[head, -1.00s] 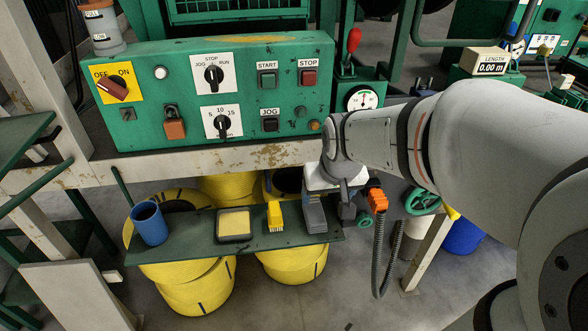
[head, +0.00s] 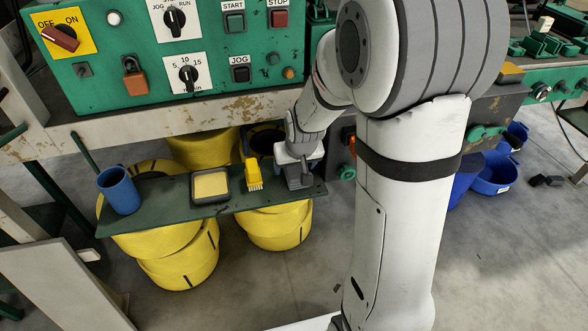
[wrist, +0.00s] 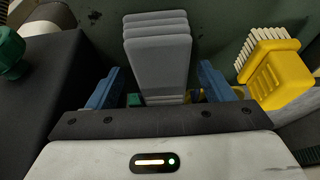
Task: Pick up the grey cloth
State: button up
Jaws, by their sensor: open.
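The grey cloth (wrist: 158,50) is a folded stack of several layers, lying on the dark green shelf (head: 150,211). In the wrist view it is between and beyond my two blue fingers. My gripper (wrist: 158,88) is open, with one finger on each side of the near part of the cloth and a visible gap on both sides. In the head view my gripper (head: 297,160) is above the right end of the shelf, over the cloth (head: 299,182), and partly hides it. I cannot tell whether the fingers touch the shelf.
A yellow brush (head: 253,174) lies just left of the cloth; it also shows at right in the wrist view (wrist: 275,75). Farther left are a tray with a yellow pad (head: 211,186) and a blue cup (head: 119,190). The control panel (head: 215,60) is above the shelf.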

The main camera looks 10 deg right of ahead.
jog(key=shift+w+f, duration=0.1)
jog(key=shift+f, duration=0.15)
jog(key=shift+f, duration=0.2)
dwell(0.3)
jog(key=shift+c, duration=0.4)
jog(key=c, duration=1)
jog(key=shift+r, duration=0.1)
notch_tip(320, 180, up, 18)
jog(key=shift+r+p, duration=0.1)
jog(key=shift+p, duration=0.5)
jog(key=o, duration=0.4)
jog(key=shift+c, duration=1.4)
